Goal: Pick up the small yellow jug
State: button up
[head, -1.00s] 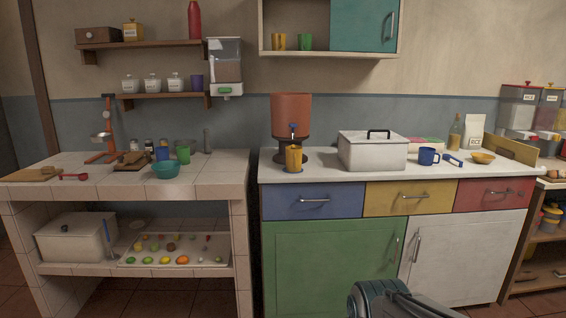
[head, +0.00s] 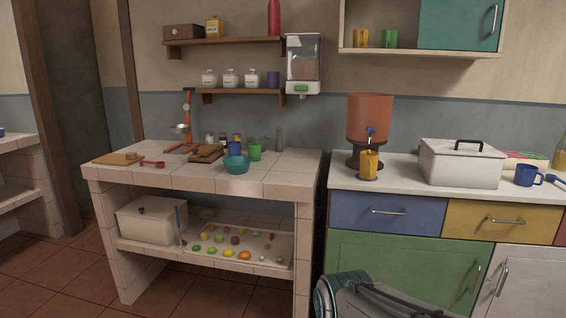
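A yellow jug-like vessel (head: 369,165) stands upright on the white counter, under the tap of the terracotta water dispenser (head: 370,118). Whether it has a handle or spout is too small to tell. A smaller yellow cup (head: 361,38) stands in the open part of the wall cabinet, beside a green cup (head: 390,39). Part of my arm shows at the bottom edge, in front of the green cupboard door. My gripper's fingers are not in view.
The tiled counter (head: 290,172) at left holds a teal bowl (head: 236,165), cups and boards. A gap separates the two counters. Tiled floor is clear at lower left.

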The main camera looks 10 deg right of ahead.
aim_at(369, 159)
jog(key=u, duration=0.3)
jog(key=i, duration=1.35)
jog(key=z, duration=0.65)
